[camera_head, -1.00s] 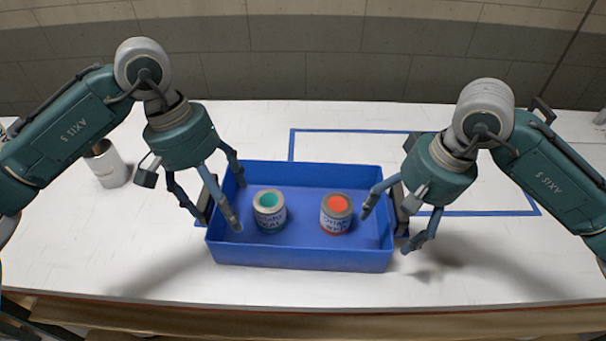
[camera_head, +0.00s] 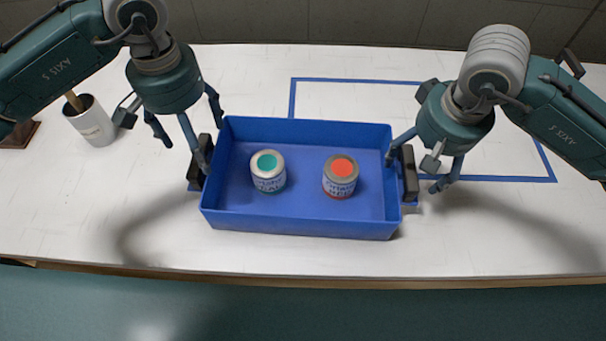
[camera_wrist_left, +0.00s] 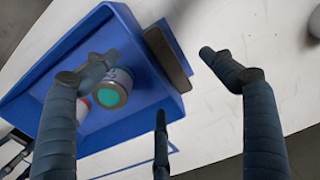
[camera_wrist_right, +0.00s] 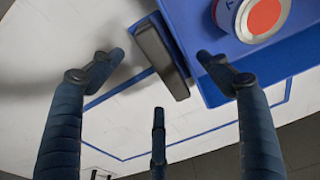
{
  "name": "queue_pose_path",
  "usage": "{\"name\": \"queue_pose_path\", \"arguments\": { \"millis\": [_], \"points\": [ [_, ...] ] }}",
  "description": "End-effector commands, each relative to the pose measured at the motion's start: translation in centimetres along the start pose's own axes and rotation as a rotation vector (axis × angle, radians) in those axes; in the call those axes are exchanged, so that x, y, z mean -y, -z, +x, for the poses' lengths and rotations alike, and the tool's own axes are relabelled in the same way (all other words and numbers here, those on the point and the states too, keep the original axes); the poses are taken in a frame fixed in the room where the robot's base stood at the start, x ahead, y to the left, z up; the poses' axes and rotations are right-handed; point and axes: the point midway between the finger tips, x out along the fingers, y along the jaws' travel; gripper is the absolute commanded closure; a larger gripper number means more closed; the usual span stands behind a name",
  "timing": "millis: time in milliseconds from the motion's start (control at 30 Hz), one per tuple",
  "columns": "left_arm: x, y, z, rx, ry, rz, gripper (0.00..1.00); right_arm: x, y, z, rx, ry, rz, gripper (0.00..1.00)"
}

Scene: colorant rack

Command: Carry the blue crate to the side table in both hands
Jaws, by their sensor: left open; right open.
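The blue crate (camera_head: 300,222) stands on the white table with a black handle on each short side. Inside it stand a can with a teal top (camera_head: 268,172) and a can with an orange-red top (camera_head: 340,177). My left gripper (camera_head: 190,140) is open at the left handle (camera_head: 200,165). In the left wrist view that handle (camera_wrist_left: 168,58) shows between the spread fingers. My right gripper (camera_head: 414,170) is open at the right handle (camera_head: 409,175). In the right wrist view that handle (camera_wrist_right: 160,62) lies between the fingers. Contact cannot be told.
A white cup (camera_head: 92,122) with a wooden stick in it stands on the left, beside a brown block (camera_head: 18,134). A blue rectangle outline (camera_head: 400,82) marks the table behind and right of the crate. The table front is clear.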

Motion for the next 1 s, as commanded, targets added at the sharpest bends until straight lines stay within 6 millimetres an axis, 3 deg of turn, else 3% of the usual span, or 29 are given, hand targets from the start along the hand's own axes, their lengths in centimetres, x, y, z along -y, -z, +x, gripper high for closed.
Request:
{"name": "queue_pose_path", "arguments": {
  "millis": [200,400,600,867,1000],
  "points": [
    [0.1,-0.1,4.3,0.005,0.001,-0.001,0.17,0.0,-0.1,4.2,0.005,0.000,0.002,0.23],
    [0.1,-0.1,7.0,0.003,0.001,-0.001,0.17,0.0,-0.1,7.0,0.003,0.001,0.001,0.23],
    [0.0,0.0,8.1,0.001,0.000,-0.001,0.17,0.0,0.0,8.1,0.000,0.001,0.001,0.23],
    [0.0,0.0,8.1,0.000,0.000,0.000,0.17,0.0,0.0,8.1,0.000,0.001,0.000,0.23],
    [0.0,0.0,8.1,0.000,0.000,0.000,0.41,0.0,0.0,8.1,0.000,0.001,0.000,0.47]
  ]
}}
